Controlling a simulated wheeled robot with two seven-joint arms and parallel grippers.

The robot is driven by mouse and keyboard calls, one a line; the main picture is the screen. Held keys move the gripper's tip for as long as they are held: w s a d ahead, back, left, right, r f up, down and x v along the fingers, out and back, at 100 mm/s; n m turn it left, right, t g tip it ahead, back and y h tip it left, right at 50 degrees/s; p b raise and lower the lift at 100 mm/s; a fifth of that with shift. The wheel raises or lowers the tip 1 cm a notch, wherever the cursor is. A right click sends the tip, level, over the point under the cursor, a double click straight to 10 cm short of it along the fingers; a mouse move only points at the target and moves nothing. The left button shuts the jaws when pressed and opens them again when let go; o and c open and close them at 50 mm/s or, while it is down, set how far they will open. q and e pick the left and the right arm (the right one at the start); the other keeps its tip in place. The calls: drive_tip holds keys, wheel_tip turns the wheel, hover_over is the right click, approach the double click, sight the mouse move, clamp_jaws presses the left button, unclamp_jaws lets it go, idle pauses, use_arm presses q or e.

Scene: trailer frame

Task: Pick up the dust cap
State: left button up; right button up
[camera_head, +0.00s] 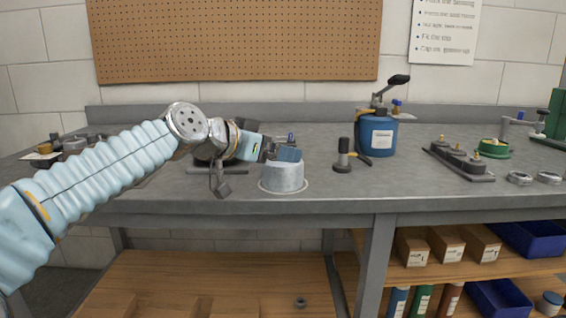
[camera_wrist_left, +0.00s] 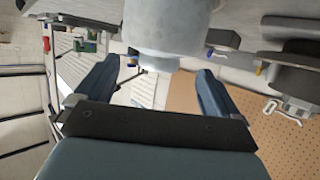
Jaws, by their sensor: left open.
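The dust cap appears to be the pale grey metal cylinder (camera_head: 283,179) standing on a light round base at the front edge of the bench. My left gripper (camera_head: 279,152) is just above and behind its top in the head view, with blue fingertips near the rim. In the left wrist view the cylinder (camera_wrist_left: 165,30) lies ahead of the gripper (camera_wrist_left: 155,80), between the lines of the two spread fingers. The gripper is open and holds nothing. I cannot tell whether a finger touches the cylinder. My right gripper is out of view.
A black-knobbed tool (camera_head: 343,160) and a blue canister with a pump handle (camera_head: 382,136) stand to the right. A tray of dark fittings (camera_head: 459,160) and a green spool (camera_head: 493,149) are farther right. Dark parts lie behind my left wrist.

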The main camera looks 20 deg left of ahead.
use_arm(q)
drive_tip(key=x, duration=0.3)
drive_tip(key=shift+d+f, duration=0.1)
drive_tip(key=shift+d, duration=0.05)
drive_tip(key=shift+f, duration=0.15)
drive_tip(key=c, duration=1.4)
